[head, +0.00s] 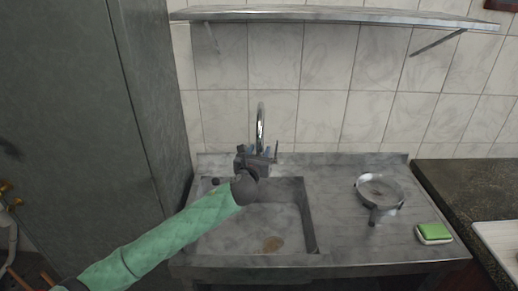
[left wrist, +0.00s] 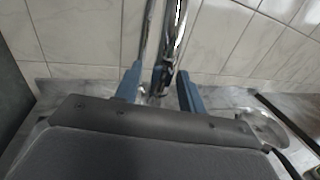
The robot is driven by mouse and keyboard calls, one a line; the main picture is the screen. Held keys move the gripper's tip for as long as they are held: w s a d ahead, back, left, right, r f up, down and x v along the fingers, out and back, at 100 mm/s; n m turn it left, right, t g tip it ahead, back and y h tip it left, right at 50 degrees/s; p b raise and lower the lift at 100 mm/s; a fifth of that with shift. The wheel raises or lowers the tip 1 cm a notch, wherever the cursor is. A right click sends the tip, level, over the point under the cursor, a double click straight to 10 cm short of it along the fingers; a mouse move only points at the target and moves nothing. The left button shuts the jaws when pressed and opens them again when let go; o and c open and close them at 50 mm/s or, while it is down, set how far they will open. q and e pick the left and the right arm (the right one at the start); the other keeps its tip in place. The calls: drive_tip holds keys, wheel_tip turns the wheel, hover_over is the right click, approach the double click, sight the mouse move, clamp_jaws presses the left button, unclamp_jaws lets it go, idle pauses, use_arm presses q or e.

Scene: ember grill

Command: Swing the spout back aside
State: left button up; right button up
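The chrome spout (head: 261,125) rises as a tall arch at the back of the sink, in front of the tiled wall. In the head view its arch looks narrow, almost edge-on. My left gripper (head: 263,152) is at the lower part of the spout and hides its base. In the left wrist view the two blue fingers of my left gripper (left wrist: 159,92) stand apart, with the spout (left wrist: 172,45) between them. I cannot tell whether either finger touches it. My right gripper is not in view.
The sink basin (head: 245,224) lies below my left arm. A round metal pan (head: 381,184) and a green and white sponge (head: 434,233) lie on the drainboard to the right. A metal shelf (head: 335,14) hangs above. A tall grey cabinet (head: 90,110) stands close on the left.

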use_arm(q)
drive_tip(key=shift+w+d, duration=0.1)
drive_tip(key=shift+w, duration=0.15)
drive_tip(key=c, duration=0.7)
clamp_jaws()
